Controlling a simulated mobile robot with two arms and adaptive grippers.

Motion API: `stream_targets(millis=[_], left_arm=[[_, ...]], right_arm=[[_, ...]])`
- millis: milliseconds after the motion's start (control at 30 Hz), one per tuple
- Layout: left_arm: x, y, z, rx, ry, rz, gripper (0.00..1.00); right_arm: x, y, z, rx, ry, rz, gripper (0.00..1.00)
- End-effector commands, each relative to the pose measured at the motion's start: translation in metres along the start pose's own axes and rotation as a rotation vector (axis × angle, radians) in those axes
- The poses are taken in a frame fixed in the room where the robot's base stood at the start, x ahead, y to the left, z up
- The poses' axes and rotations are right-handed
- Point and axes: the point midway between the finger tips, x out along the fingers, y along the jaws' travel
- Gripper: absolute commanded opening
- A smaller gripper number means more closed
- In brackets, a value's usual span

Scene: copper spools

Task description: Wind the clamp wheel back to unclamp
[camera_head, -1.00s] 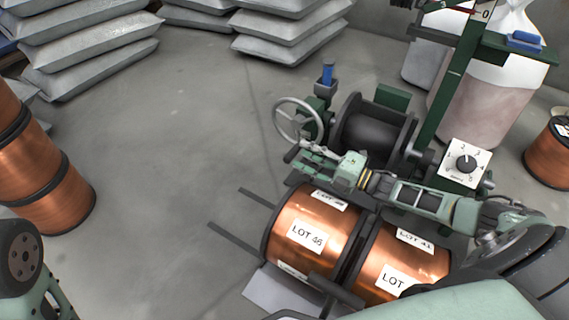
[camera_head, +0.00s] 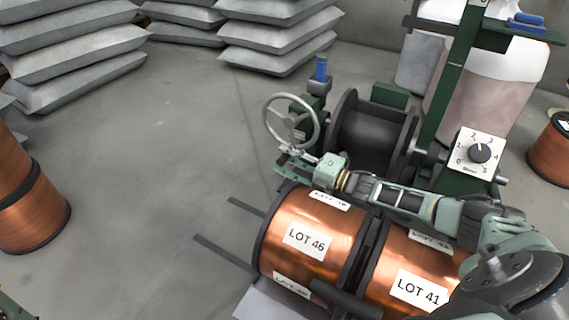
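The clamp wheel (camera_head: 270,133), a light grey spoked handwheel, stands upright at the left end of the green machine. My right arm reaches in from the lower right across the machine's front. My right gripper (camera_head: 297,160) is at the wheel's lower right rim, touching or very close to it. Its fingers are small and overlap the rim, so their opening and any hold are unclear. Beside the wheel is a dark empty-looking reel (camera_head: 372,138) between black flanges.
Copper spools labelled LOT 46 (camera_head: 330,227) and LOT 41 (camera_head: 393,260) lie on dark forks below my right arm. A numbered dial plate (camera_head: 476,153) is at the right. More spools (camera_head: 32,212) stand at the left. Grey sacks (camera_head: 280,35) are stacked behind. The floor left of the wheel is clear.

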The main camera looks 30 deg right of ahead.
Motion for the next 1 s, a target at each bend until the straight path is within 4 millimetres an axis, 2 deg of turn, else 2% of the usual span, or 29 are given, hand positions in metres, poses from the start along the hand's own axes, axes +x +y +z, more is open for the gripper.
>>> stream_targets(millis=[33,167,433,867,1000], left_arm=[[-0.0058,0.0012,-0.0020,0.000,0.000,0.000,0.39],[-0.0082,0.0018,-0.0029,0.000,0.000,0.000,0.39],[-0.0075,0.0018,-0.0028,0.000,0.001,0.001,0.39],[-0.0076,0.0018,-0.0029,0.000,0.001,0.001,0.39],[-0.0076,0.0018,-0.0028,0.000,0.001,0.001,0.39]], right_arm=[[0.0052,-0.0018,-0.0001,-0.001,0.001,0.003,0.39],[0.0117,-0.0004,0.0001,0.000,0.000,0.001,0.39],[0.0129,0.0006,-0.0001,0.001,0.000,0.000,0.39],[0.0126,0.0003,-0.0001,0.001,0.000,0.000,0.02],[0.0125,0.0002,-0.0001,0.000,0.000,0.000,0.00]])
